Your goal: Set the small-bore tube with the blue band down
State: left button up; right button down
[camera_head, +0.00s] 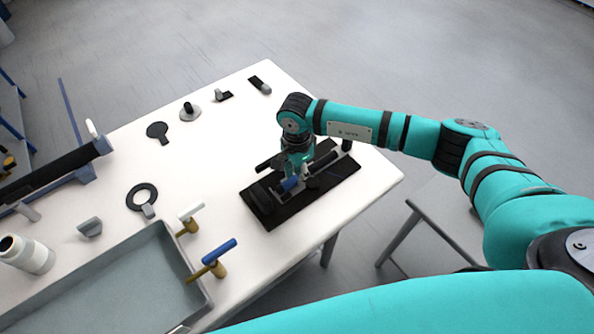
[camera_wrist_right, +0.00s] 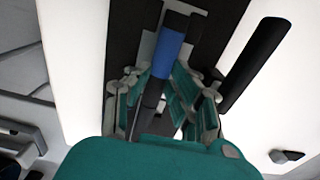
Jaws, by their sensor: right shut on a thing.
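The small-bore tube is dark with a blue band (camera_wrist_right: 167,55); the band also shows in the head view (camera_head: 289,185). My right gripper (camera_wrist_right: 163,88) is shut on this tube, with its fingers on both sides. In the head view the right gripper (camera_head: 297,178) points down over a black base (camera_head: 264,206) at the table's right part. The tube appears low over this base; I cannot tell whether it touches. The fingers hide part of the tube. My left gripper is not in view.
A black cylinder (camera_wrist_right: 255,62) lies close beside the gripper. A grey tray (camera_head: 120,268) fills the table's front left. Near it stand a blue-handled tool (camera_head: 219,251) and a white-handled one (camera_head: 190,211). The white table (camera_head: 225,150) is clear left of the base.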

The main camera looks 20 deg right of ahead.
aim_at(297, 176)
jog(key=c, duration=1.2)
grip_release()
jog(key=shift+o, duration=0.2)
jog(key=shift+r+p, duration=0.15)
jog(key=shift+p, duration=0.15)
jog(key=shift+r, duration=0.2)
notch_tip(297, 176, up, 12)
jog(key=b, duration=0.3)
jog(key=shift+f+b, duration=0.2)
jog(key=shift+b, duration=0.2)
